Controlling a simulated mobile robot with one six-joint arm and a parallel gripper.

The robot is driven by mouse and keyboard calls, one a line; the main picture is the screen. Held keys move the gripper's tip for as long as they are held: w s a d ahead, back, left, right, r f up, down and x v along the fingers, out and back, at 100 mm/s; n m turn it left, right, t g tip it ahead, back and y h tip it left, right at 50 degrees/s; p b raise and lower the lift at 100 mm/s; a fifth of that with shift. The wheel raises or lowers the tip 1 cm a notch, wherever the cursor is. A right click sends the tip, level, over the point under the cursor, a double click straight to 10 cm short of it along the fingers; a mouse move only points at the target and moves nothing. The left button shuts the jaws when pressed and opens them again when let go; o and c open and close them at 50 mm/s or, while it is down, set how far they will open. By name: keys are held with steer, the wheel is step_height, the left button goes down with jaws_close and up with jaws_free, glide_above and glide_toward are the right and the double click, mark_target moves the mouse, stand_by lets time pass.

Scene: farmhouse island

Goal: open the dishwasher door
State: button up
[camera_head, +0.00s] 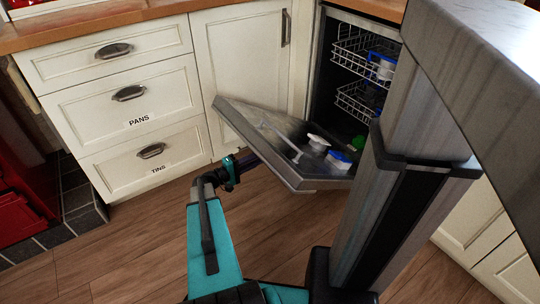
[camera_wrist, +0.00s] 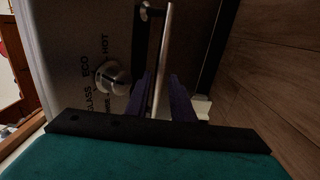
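The dishwasher door (camera_head: 240,115) is hinged down and stands well open at a slant, with its inner face up. The dishwasher's dark interior (camera_head: 325,75) shows behind it. My gripper (camera_head: 252,162) is at the door's outer edge, partly hidden under it. In the wrist view the metal bar handle (camera_wrist: 162,50) runs between the purple fingers of my gripper (camera_wrist: 163,100), which look shut on it. The outer door panel (camera_wrist: 75,45) there carries a round knob (camera_wrist: 112,76) and lettering such as ECO and HOT.
White wire racks (camera_head: 355,50) with blue and white items (camera_head: 382,65) are inside the dishwasher. Small white and blue items (camera_head: 339,159) show over the door's inner side. White drawers (camera_head: 125,95) and a cupboard (camera_head: 240,55) stand left. The wooden floor (camera_head: 130,245) is clear at lower left.

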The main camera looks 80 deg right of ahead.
steer(key=shift+b+x, duration=0.65)
steer(key=shift+x, duration=2.5)
steer(key=shift+c, duration=0.2)
jaws_close()
